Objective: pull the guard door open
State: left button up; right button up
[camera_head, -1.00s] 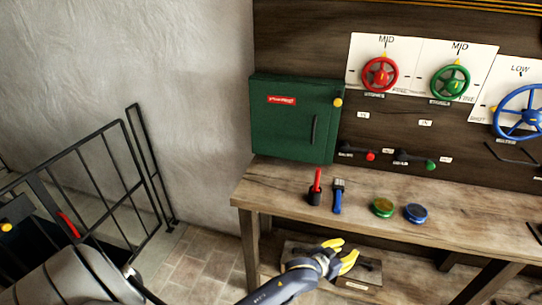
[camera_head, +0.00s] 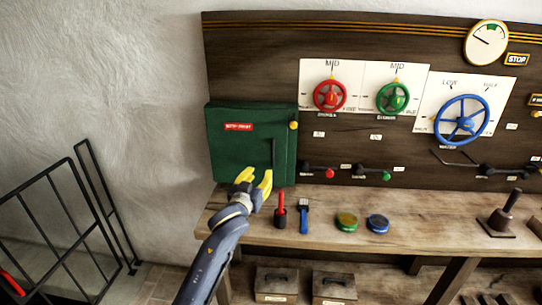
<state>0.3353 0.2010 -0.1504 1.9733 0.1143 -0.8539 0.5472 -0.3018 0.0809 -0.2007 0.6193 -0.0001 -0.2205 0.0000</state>
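The guard door looks to be the front of the dark green box (camera_head: 240,150) on the left of the wooden panel. It is shut, with a red label, a black vertical handle (camera_head: 274,158) near its right edge and a yellow knob (camera_head: 293,125) at its upper right. My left gripper (camera_head: 254,184) has yellow fingers spread apart, empty, just in front of the door's lower part, below and left of the handle. I cannot tell whether it touches the door. My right gripper is not in view.
On the bench (camera_head: 335,222) stand a red-handled tool (camera_head: 281,205), a blue tool (camera_head: 304,215), a green-yellow button (camera_head: 346,221) and a blue button (camera_head: 378,223). Red, green and blue wheels hang on the panel (camera_head: 385,152). A black railing (camera_head: 70,225) stands at left.

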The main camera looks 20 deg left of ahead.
aim_at(272, 155)
pick_arm(q)
jog(key=w, duration=1.5)
jog(key=shift+w, duration=0.2)
jog(key=shift+c, duration=0.4)
grip_shut()
